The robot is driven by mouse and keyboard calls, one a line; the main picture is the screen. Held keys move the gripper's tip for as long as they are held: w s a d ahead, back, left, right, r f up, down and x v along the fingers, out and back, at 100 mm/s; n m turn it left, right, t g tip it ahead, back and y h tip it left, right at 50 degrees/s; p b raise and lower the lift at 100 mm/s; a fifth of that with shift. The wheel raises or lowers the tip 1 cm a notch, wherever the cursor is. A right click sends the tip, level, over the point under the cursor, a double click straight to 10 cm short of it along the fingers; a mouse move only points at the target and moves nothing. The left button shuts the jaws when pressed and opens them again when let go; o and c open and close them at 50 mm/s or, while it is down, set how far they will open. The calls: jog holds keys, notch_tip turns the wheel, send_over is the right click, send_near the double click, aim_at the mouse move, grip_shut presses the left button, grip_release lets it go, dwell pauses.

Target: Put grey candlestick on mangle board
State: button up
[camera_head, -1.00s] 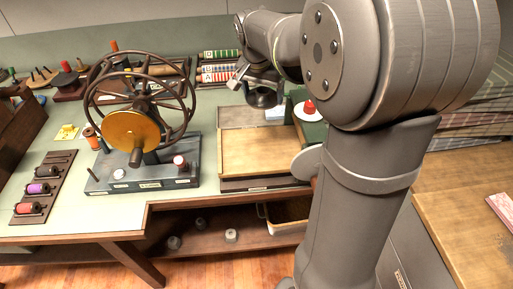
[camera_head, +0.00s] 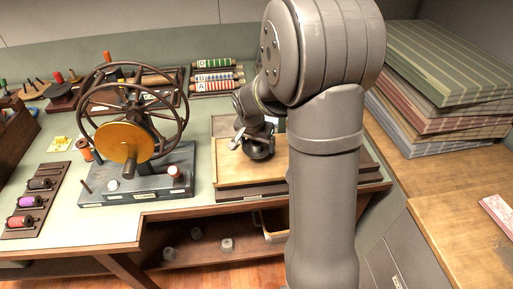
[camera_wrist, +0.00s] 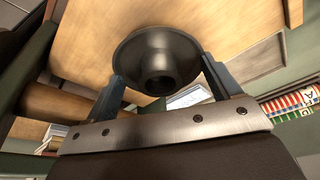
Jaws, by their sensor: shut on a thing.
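The grey candlestick (camera_wrist: 158,62) is dark and metallic, with a wide round flange and a hollow centre facing the wrist camera. My gripper (camera_wrist: 165,78) is shut on it, one finger on each side. In the head view the candlestick (camera_head: 261,148) is a dark shape at the end of my arm, over a flat light-wood board (camera_head: 233,173), which looks like the mangle board. The board also fills the top of the wrist view (camera_wrist: 85,35). I cannot tell whether the candlestick touches the board. My arm hides the board's right part.
A spinning-wheel device (camera_head: 138,150) stands on the table left of the board. Striped rolls (camera_head: 215,77) lie behind it. A rack of coloured spools (camera_head: 35,200) is at far left. Folded striped cloths (camera_head: 440,85) are stacked at right.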

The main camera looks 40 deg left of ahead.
aim_at(253, 154)
jog(key=shift+f, duration=1.15)
jog(key=shift+f, duration=0.15)
jog(key=o, duration=1)
jog(key=shift+c, duration=0.2)
jog(key=v, duration=1.2)
